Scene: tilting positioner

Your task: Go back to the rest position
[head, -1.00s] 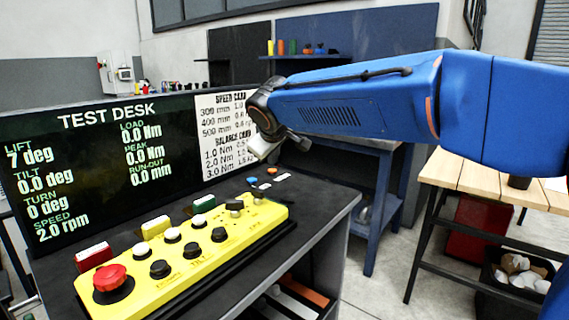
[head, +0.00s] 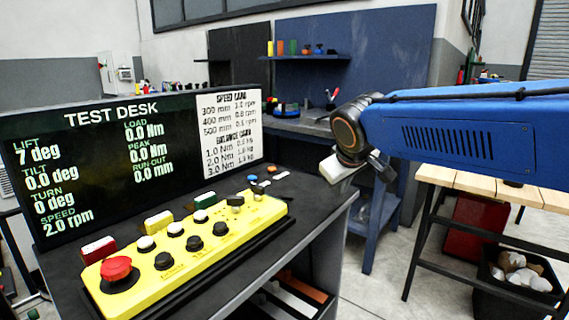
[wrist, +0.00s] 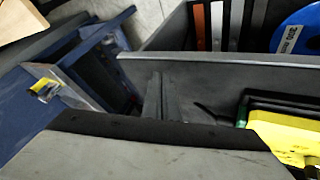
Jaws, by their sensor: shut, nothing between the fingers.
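My gripper (head: 338,172) hangs at the end of my blue arm in the head view, right of the test desk screen (head: 90,165). Its fingers look closed together and hold nothing. It is in the air, apart from the yellow button panel (head: 185,248), which lies to its left and lower. The screen reads lift 7 deg, tilt 0.0 deg, turn 0 deg, speed 2.0 rpm. In the wrist view, a corner of the yellow panel (wrist: 285,135) shows at the right edge. The positioner itself is not recognisable in these frames.
A red mushroom button (head: 116,268) stands at the panel's near left end. A speed and balance card (head: 230,135) is beside the screen. A blue bench (head: 385,215) stands behind my gripper. A wooden-topped table (head: 430,176) is at right. Floor shows between desk and table.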

